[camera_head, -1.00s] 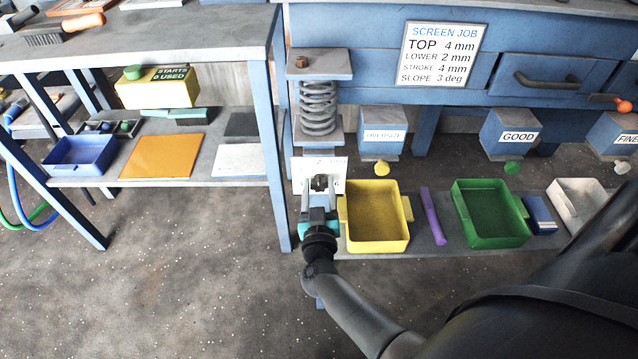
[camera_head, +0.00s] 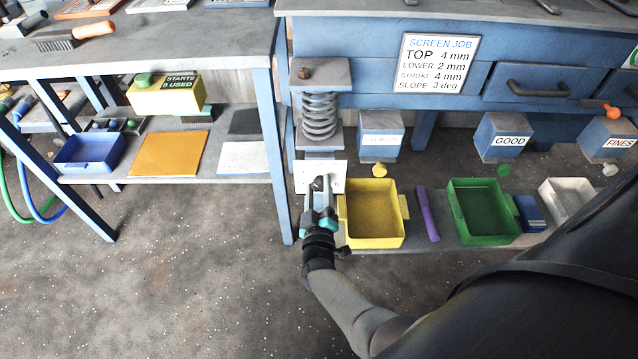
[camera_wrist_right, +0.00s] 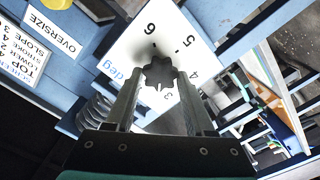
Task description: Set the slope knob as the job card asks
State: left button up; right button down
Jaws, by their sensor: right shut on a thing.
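The job card (camera_head: 437,64) on the screen's frame reads SLOPE 3 deg. The white slope dial plate (camera_head: 336,172) is below the spring. In the right wrist view the plate (camera_wrist_right: 183,42) shows 6, 5, 4, 3 and "deg". The dark lobed slope knob (camera_wrist_right: 160,76) sits at its middle, and the knob (camera_head: 319,183) shows small in the head view. My right gripper (camera_head: 319,200) is shut on the knob, with a finger on each side of it (camera_wrist_right: 158,84). I cannot tell which number the knob points at. My left gripper is not in view.
A yellow tray (camera_head: 401,208) stands just right of the gripper, then a purple bar (camera_head: 428,215) and a green tray (camera_head: 513,203). A blue table leg (camera_head: 275,165) is close on the left. The floor in front is clear.

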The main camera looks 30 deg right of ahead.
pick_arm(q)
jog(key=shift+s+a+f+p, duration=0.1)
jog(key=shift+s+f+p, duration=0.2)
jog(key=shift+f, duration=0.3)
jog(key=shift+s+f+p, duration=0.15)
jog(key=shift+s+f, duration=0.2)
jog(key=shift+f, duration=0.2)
pick_arm(e)
jog(key=shift+f+n, duration=0.1)
jog(key=shift+n, duration=1.7)
jog(key=shift+c, duration=1.4)
grip_release()
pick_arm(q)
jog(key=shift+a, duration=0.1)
pick_arm(e)
jog(key=shift+s, duration=0.1)
